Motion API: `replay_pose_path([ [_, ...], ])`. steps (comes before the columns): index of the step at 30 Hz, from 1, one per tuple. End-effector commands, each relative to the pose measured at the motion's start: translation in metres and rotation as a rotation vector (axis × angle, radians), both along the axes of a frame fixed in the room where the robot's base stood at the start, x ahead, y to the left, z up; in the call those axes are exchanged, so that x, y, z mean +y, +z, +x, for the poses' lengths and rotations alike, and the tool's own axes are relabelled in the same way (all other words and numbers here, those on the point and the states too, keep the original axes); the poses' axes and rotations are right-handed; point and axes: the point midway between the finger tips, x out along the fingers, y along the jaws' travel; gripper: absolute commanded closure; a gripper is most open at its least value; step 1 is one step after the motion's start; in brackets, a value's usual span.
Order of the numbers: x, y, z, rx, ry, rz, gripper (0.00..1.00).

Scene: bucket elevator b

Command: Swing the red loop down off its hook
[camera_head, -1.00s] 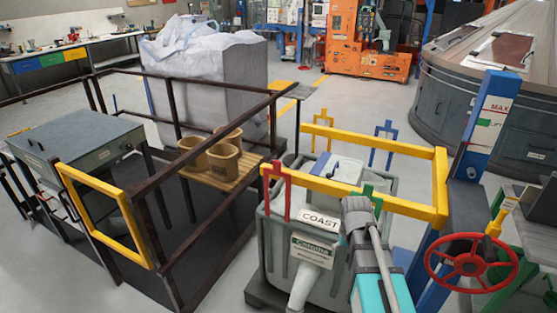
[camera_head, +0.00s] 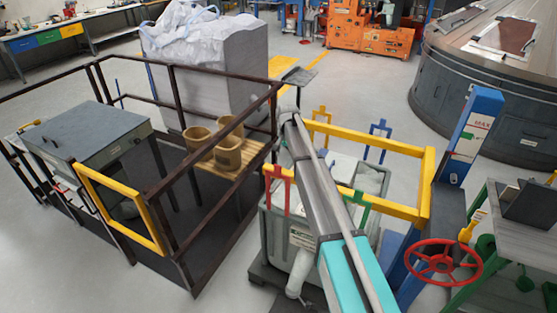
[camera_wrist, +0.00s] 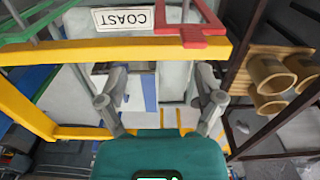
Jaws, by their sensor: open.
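The red loop (camera_head: 278,188) hangs at the left end of the yellow rail (camera_head: 390,208), near the corner of the frame above the grey bin. It also shows in the wrist view (camera_wrist: 190,36), at the top, lying across the yellow rail beside the COAST plate (camera_wrist: 123,20). My gripper (camera_wrist: 162,80) is open, its two fingers apart with nothing between them. In that picture the red loop is above the right finger, apart from it. In the head view my arm crosses over the bin and the gripper cannot be made out.
A green loop (camera_head: 358,201) hangs on the same rail, and a blue one (camera_head: 378,141) stands behind. Dark railings (camera_head: 160,190) and several tan buckets (camera_head: 228,152) are to the left. A red handwheel (camera_head: 443,262) and blue post (camera_head: 470,135) are at the right.

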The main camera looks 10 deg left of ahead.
Motion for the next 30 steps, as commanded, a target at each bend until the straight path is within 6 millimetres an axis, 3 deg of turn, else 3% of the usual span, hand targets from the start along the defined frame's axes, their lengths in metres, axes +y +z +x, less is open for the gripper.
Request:
replay_pose_path([
  [1, 0.012, 0.014, 0.016, 0.000, -0.006, 0.000, 0.14],
  [3, 0.023, 0.021, 0.026, 0.000, -0.019, 0.000, 0.14],
  [9, 0.039, 0.028, 0.038, 0.000, -0.036, 0.000, 0.14],
  [30, 0.038, 0.018, 0.038, 0.000, -0.038, 0.000, 0.14],
])
